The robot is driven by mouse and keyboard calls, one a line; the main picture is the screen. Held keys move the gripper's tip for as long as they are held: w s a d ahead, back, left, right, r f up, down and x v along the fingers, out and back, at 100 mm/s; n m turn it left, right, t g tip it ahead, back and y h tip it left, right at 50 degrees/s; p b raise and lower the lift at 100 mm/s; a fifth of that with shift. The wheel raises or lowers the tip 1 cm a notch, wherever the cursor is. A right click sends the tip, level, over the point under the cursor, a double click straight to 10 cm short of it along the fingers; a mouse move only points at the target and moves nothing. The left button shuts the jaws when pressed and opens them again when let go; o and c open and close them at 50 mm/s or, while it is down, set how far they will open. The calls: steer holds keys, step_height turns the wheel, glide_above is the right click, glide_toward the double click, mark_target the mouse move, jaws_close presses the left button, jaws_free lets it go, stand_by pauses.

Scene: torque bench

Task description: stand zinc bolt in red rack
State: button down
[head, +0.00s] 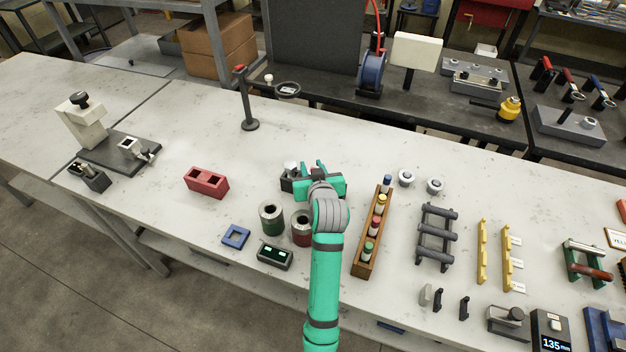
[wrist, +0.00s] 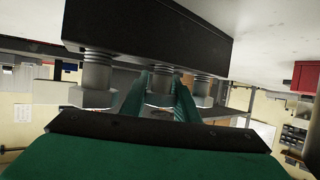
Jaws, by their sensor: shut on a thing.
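The red rack (head: 207,187) is a block with two dark square openings, on the bench left of my gripper. A red block edge also shows at the right of the wrist view (wrist: 306,77). My gripper (head: 308,170) is at a black rack (head: 287,185), which also spans the top of the wrist view (wrist: 150,32). Several silver-grey hex bolts stand in that rack. My gripper is shut on the middle bolt (wrist: 160,92), with green fingers on both sides of it. Its shank still meets the black rack. Another bolt (wrist: 95,85) is at left and one (wrist: 203,88) at right.
Two round containers, green (head: 271,218) and red (head: 301,228), stand in front of the black rack. A blue square frame (head: 235,237) and a dark display box (head: 275,256) lie nearer. A wooden tray (head: 362,262) is to the right. Bench around the red rack is clear.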

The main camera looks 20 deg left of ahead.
steer(key=shift+w+r, duration=0.1)
steer(key=shift+a+r, duration=0.25)
steer(key=shift+r, duration=0.05)
steer(key=shift+s+d+r, duration=0.1)
steer(key=shift+d+r, duration=0.05)
steer(key=shift+r, duration=0.55)
steer(key=shift+s+d+r, duration=0.1)
steer(key=shift+r, duration=0.6)
steer(key=shift+w+a+r, duration=0.1)
steer(key=shift+a+r, duration=0.05)
steer(key=shift+r, duration=2.3)
